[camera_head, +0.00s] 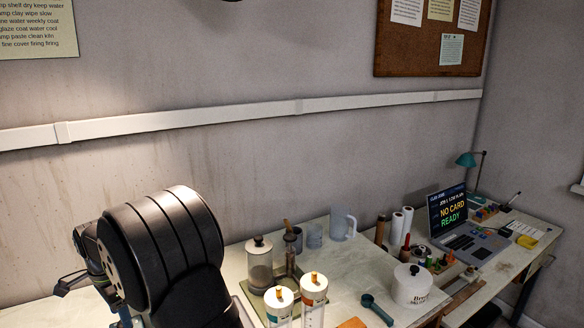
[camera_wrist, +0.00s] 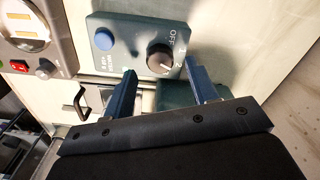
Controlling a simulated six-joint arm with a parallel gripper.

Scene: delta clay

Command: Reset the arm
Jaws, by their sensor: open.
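My gripper (camera_wrist: 160,68) shows in the wrist view with its two blue fingers apart and nothing held between them. Its fingertips are close to a blue-grey control box (camera_wrist: 112,62) with a blue button (camera_wrist: 103,39) and a black dial (camera_wrist: 159,58) near an OFF label. The dial appears between the fingertips; I cannot tell whether they touch the box. In the head view my black arm fills the lower left, and the fingers cannot be made out there.
In the wrist view a grey device with a red switch (camera_wrist: 19,66) is at upper left. In the head view the bench holds a lidded jar (camera_head: 260,268), a pitcher (camera_head: 342,222), a white lidded pot (camera_head: 411,284), a green scoop (camera_head: 378,310) and a laptop (camera_head: 468,236).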

